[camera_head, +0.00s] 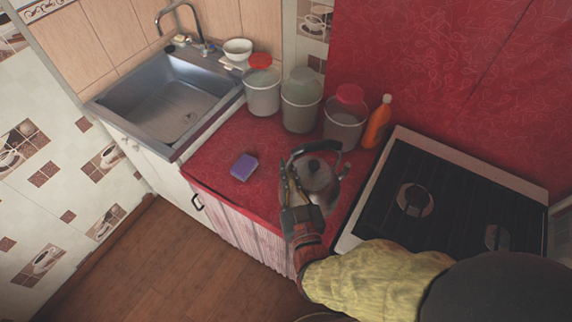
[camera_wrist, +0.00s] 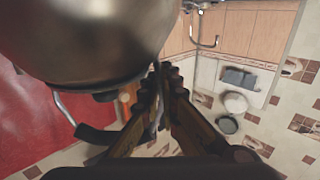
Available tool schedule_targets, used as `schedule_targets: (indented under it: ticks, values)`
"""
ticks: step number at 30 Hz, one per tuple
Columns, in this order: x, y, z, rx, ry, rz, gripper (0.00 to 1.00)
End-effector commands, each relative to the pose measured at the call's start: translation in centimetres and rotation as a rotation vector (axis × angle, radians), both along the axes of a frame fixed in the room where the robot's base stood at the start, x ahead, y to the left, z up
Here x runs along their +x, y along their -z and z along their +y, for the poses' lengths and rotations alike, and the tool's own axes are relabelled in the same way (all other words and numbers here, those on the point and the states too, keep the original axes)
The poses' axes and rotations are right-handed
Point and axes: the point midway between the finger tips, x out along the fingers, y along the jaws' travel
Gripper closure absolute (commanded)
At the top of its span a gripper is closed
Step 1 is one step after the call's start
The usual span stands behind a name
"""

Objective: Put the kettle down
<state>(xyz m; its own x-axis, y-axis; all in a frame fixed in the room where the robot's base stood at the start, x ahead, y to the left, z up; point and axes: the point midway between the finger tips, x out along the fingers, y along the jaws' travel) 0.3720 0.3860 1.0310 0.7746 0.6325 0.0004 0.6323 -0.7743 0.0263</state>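The grey metal kettle (camera_head: 319,181) with a black lid knob and black arched handle is at the front of the red counter (camera_head: 222,148), just left of the stove. I cannot tell whether its base touches the counter. My gripper (camera_head: 292,181) is at the left end of the handle, with its fingers close together and apparently closed around it. In the wrist view the kettle body (camera_wrist: 95,35) fills the upper left. The dark handle runs in behind the left finger of my gripper (camera_wrist: 160,80), so the grip itself is partly hidden.
A purple sponge (camera_head: 244,167) lies left of the kettle. Lidded containers (camera_head: 301,104) and an orange bottle (camera_head: 377,124) stand behind it. The stove (camera_head: 446,195) is to the right, the sink (camera_head: 175,105) to the left. Red counter is clear around the sponge.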

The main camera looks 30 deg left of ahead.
Motion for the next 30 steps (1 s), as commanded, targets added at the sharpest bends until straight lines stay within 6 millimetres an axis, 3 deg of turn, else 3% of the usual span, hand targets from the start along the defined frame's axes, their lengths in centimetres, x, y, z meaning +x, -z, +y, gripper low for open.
schedule_targets:
  ticks: [6, 15, 25, 30]
  values:
    - [3.8, 1.9, 2.3, 0.004, 0.002, -0.005, 1.0]
    - [6.6, 6.2, 4.1, 0.003, 0.001, -0.004, 1.0]
    - [7.6, 7.5, 4.8, 0.004, 0.0, -0.005, 1.0]
    - [7.6, 9.9, 4.8, 0.003, -0.001, -0.003, 1.0]
